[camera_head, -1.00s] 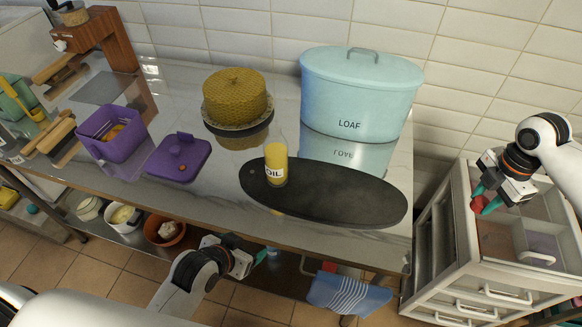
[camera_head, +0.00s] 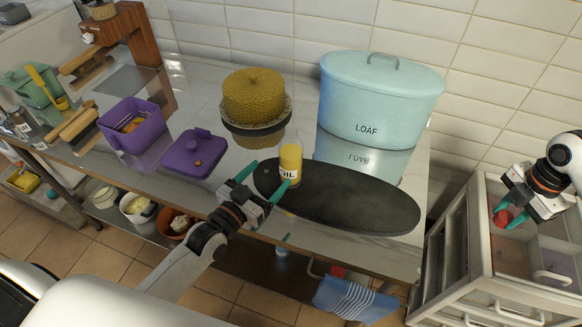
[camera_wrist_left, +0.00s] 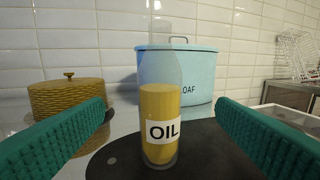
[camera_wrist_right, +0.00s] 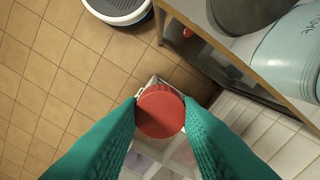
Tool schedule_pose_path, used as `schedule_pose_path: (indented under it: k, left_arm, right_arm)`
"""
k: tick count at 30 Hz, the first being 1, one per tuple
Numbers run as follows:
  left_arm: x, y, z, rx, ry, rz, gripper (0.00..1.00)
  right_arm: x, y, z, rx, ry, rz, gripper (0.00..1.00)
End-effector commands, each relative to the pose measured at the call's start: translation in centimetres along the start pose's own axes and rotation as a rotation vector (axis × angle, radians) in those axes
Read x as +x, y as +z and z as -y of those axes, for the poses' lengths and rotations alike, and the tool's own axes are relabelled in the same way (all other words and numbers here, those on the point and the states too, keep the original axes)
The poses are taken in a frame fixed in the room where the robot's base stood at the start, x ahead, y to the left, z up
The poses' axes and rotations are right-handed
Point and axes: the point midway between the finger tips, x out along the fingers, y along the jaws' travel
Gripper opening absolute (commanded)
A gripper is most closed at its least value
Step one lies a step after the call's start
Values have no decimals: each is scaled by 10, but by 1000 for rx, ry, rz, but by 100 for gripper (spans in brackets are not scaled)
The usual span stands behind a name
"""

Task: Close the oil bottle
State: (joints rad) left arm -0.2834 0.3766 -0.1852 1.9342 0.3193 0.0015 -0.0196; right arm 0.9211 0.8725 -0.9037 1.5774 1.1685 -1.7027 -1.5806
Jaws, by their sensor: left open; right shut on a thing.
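The oil bottle (camera_head: 290,164) stands upright on the black oval board, clear glass above yellow oil, with an "OIL" label. In the left wrist view the bottle (camera_wrist_left: 160,125) is centred between the open fingers, a little beyond them, and its top shows no cap. My left gripper (camera_head: 264,184) is open at the board's front left edge, close to the bottle. My right gripper (camera_head: 506,221) is at the far right above the drawer cabinet. It is shut on a round red cap (camera_wrist_right: 160,112), seen face-on in the right wrist view.
The black board (camera_head: 360,204) lies on the counter. The blue loaf bin (camera_head: 375,105) stands behind it. A yellow cake-like dome (camera_head: 253,95) and purple lid (camera_head: 194,153) are left of the bottle. The white drawer cabinet (camera_head: 460,245) stands right of the counter, with a gap between.

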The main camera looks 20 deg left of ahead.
Motion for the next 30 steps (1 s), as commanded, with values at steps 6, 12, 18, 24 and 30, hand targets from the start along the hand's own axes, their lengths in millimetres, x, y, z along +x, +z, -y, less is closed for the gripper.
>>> schedule_pose_path:
  k: [6,12,18,24,30]
  left_arm:
    - [0,0,0,0,0,0,80]
    - [16,3,0,-1,1,2,80]
    - [52,3,0,-1,0,1,80]
    - [68,1,0,-1,0,-1,80]
    - [68,0,0,-1,0,-1,80]
  right_arm:
    - [0,0,0,1,0,0,10]
    - [-6,0,0,1,0,0,10]
    - [-16,0,0,1,0,0,10]
    - [-18,0,0,1,0,0,10]
    - [-18,0,0,1,0,0,10]
